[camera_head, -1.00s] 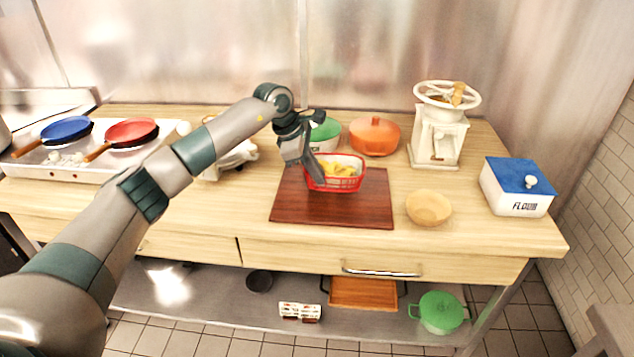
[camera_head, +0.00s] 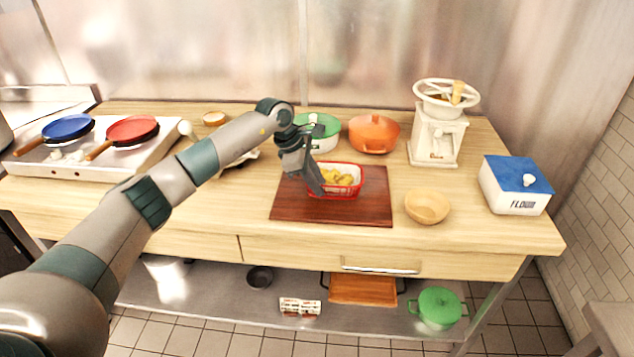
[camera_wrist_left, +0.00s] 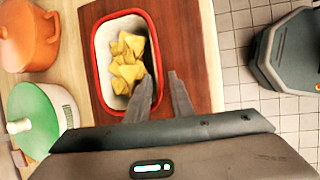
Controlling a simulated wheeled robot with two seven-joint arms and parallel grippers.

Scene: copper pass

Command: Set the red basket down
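The red basket (camera_head: 347,194), white inside and holding several yellow pieces, sits upright on the dark red-brown board (camera_head: 290,207). The basket also shows in the left wrist view (camera_wrist_left: 103,35). My left gripper (camera_head: 317,188) is at the basket's left side in the head view. In the left wrist view its fingers (camera_wrist_left: 160,78) are apart, one over the basket's rim and one outside it above the board. A gap shows between the outer finger and the basket wall. My right gripper is not in view.
Behind the board stand a green lidded pot (camera_head: 325,130) and an orange pot (camera_head: 373,134). A wooden bowl (camera_head: 427,207) is to the right, with a white grinder (camera_head: 438,140) and flour box (camera_head: 516,190). The stove with two pans (camera_head: 100,165) is left.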

